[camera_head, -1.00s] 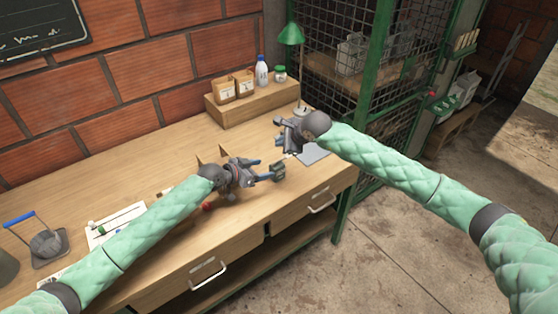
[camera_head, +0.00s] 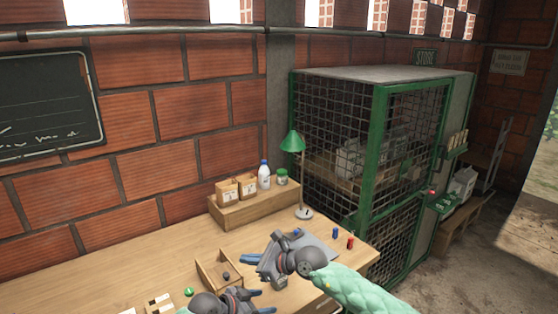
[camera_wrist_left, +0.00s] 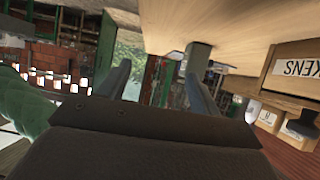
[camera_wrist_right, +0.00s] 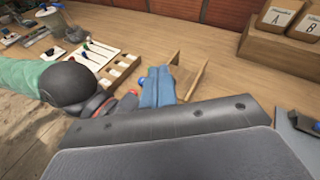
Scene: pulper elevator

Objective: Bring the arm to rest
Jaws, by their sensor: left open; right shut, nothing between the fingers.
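My left gripper (camera_head: 266,301) is at the bottom edge of the head view, over the front of the wooden table, and its arm is mostly out of the picture. In the left wrist view its two fingers (camera_wrist_left: 157,90) stand well apart with nothing between them. My right gripper (camera_head: 250,259) is above and to the right of it, in front of a grey mat, with its fingers pointing left. In the right wrist view its blue fingers (camera_wrist_right: 157,86) are together and hold nothing. They overlap the near side of a small wooden tray in that view.
The wooden table (camera_head: 130,270) carries an open wooden tray (camera_head: 212,272), a grey mat (camera_head: 318,250), a green lamp (camera_head: 293,141) and a shelf block (camera_head: 256,208) with boxes and bottles. Small blue (camera_head: 336,232) and red (camera_head: 350,243) pieces stand near the right edge. A green mesh cage (camera_head: 372,150) stands behind.

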